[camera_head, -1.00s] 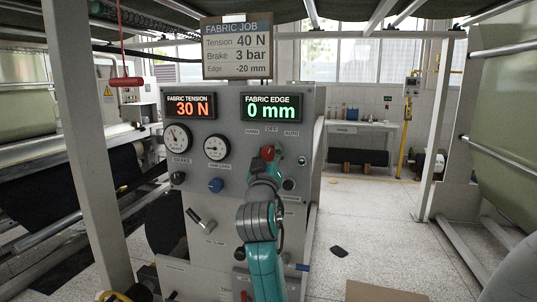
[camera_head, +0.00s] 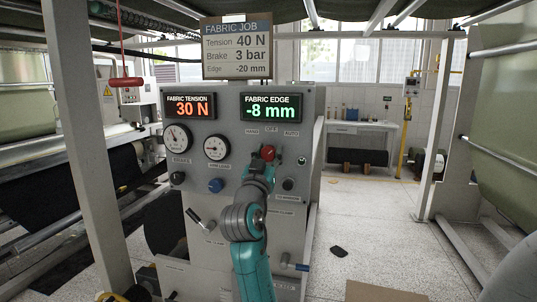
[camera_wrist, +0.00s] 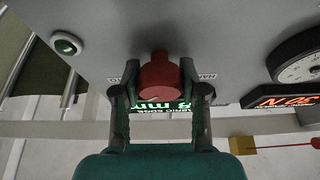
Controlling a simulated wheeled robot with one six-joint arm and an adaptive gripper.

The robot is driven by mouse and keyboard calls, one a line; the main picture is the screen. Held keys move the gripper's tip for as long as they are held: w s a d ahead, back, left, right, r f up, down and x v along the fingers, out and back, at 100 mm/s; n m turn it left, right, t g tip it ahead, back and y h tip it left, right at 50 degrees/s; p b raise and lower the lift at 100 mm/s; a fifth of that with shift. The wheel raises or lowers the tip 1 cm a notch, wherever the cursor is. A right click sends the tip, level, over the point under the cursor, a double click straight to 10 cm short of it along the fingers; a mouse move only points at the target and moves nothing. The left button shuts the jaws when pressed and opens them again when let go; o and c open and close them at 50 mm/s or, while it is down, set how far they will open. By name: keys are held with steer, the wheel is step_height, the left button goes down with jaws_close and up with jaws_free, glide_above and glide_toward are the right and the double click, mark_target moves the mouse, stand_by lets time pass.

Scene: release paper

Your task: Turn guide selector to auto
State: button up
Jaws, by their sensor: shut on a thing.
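The guide selector is a red knob (camera_head: 268,152) on the upper right of the grey control panel, under labels that read HAND, OFF and AUTO. My gripper (camera_wrist: 159,92) is shut on the red knob (camera_wrist: 158,72), with one finger on each side of it in the wrist view. In the head view my gripper (camera_head: 264,168) reaches up to the knob from below. I cannot tell which label the knob points to. The fabric edge display (camera_head: 271,108) above it reads -8 mm in green.
The fabric tension display (camera_head: 190,107) reads 30 N. Two gauges (camera_head: 216,147), a blue knob (camera_head: 216,185) and a lever (camera_head: 196,218) sit left of my arm. A black knob (camera_head: 288,184) is close on the right. A job sign (camera_head: 237,50) lists 40 N, 3 bar, -20 mm.

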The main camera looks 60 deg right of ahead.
steer(key=o, duration=1.2)
steer(key=shift+c, duration=0.2)
steer(key=v, duration=1.2)
